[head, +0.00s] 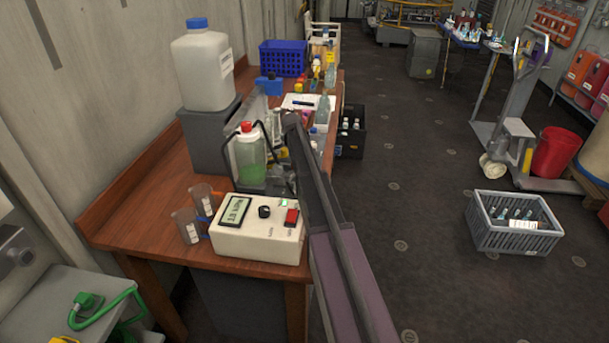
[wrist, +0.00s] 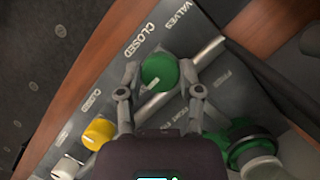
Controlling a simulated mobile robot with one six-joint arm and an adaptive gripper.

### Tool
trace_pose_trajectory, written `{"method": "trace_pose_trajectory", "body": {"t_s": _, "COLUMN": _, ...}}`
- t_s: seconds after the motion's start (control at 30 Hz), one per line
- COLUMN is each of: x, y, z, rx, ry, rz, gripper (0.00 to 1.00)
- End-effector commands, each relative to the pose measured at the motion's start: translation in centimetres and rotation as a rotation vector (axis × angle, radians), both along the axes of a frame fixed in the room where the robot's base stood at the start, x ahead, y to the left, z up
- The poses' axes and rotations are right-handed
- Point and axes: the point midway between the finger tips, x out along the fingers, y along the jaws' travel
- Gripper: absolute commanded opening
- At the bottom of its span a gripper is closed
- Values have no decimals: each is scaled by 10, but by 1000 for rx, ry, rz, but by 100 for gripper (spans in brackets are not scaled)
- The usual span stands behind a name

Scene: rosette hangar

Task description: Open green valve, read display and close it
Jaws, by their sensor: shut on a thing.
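In the wrist view, my gripper (wrist: 160,70) has its two fingers on either side of the round green valve knob (wrist: 160,73) and is shut on it. The knob sits on a dark grey panel (wrist: 190,40) lettered "VALVES" and "CLOSED". I cannot tell how far the knob is turned. In the head view, my arm reaches over the wooden table, and the fingers and green valve are not clearly visible. A white box (head: 258,243) at the table's near end has a small display (head: 234,210); its figures are too small to read surely.
A yellow knob (wrist: 98,132) and a white knob (wrist: 68,167) are lower left of the green one.

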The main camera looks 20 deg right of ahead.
Motion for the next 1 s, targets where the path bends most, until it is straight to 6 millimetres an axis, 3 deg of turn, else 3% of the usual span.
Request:
{"method": "trace_pose_trajectory", "body": {"t_s": 0.37, "x": -1, "y": 0, "z": 0, "rx": 2, "ry": 0, "rz": 5, "gripper": 0}}
{"method": "trace_pose_trajectory", "body": {"t_s": 0.4, "x": -1, "y": 0, "z": 0, "rx": 2, "ry": 0, "rz": 5, "gripper": 59}}
{"method": "trace_pose_trajectory", "body": {"t_s": 0.5, "x": 0, "y": 0, "z": 0, "rx": 2, "ry": -1, "rz": 5, "gripper": 82}}
{"method": "trace_pose_trajectory", "body": {"t_s": 1.0, "x": 0, "y": 0, "z": 0, "rx": 1, "ry": -1, "rz": -6, "gripper": 82}}
